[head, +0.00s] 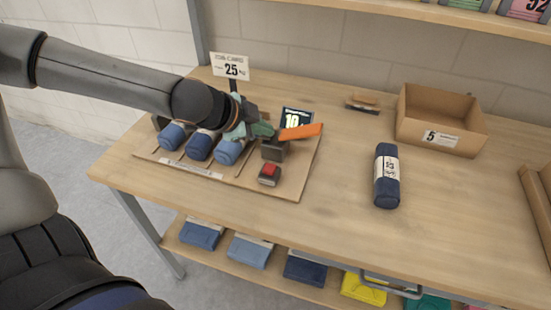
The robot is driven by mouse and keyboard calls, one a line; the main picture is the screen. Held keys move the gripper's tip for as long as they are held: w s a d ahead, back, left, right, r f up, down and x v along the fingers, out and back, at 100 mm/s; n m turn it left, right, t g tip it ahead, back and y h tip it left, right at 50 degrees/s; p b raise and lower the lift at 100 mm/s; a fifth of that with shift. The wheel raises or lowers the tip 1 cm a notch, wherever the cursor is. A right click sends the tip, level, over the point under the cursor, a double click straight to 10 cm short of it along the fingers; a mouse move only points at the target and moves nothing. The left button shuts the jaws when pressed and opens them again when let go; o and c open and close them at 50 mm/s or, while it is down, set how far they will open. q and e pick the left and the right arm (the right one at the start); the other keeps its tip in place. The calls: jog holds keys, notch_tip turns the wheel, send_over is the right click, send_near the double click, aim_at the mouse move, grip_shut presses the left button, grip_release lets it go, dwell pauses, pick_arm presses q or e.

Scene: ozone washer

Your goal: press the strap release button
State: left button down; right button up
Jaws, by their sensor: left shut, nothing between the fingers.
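A red button (269,170) sits on a small dark block near the front right of a wooden board (285,189) on the table. My left gripper (268,131) is over the board, behind and above the button and apart from it. It is shut and empty. An orange strap-like piece (300,132) sticks out to the right, just beside the gripper, with a dark block (273,151) below it. The frame does not show clearly whether the gripper touches the orange piece. My right gripper is not in view.
Rolled blue bundles (199,146) lie on the board, left of the gripper. A small lit display (297,118) and a sign reading 25 (231,67) stand behind. A dark blue roll (387,176) and a cardboard box (436,120) are to the right. The table's front middle is clear.

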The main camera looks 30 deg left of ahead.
pick_arm(q)
jog(key=shift+s, duration=0.15)
jog(key=b, duration=0.7)
send_over(265, 169)
notch_tip(265, 169, down, 8)
jog(key=shift+r, duration=0.2)
jog(key=shift+f+b, duration=0.6)
dwell(1.2)
jog(key=shift+f+b, duration=0.4)
jog(key=shift+b, duration=0.05)
jog(key=shift+f+b, duration=0.65)
jog(key=shift+b, duration=0.05)
dwell(0.7)
jog(key=shift+r, duration=0.1)
jog(key=shift+r+p, duration=0.9)
jog(key=shift+r, duration=0.05)
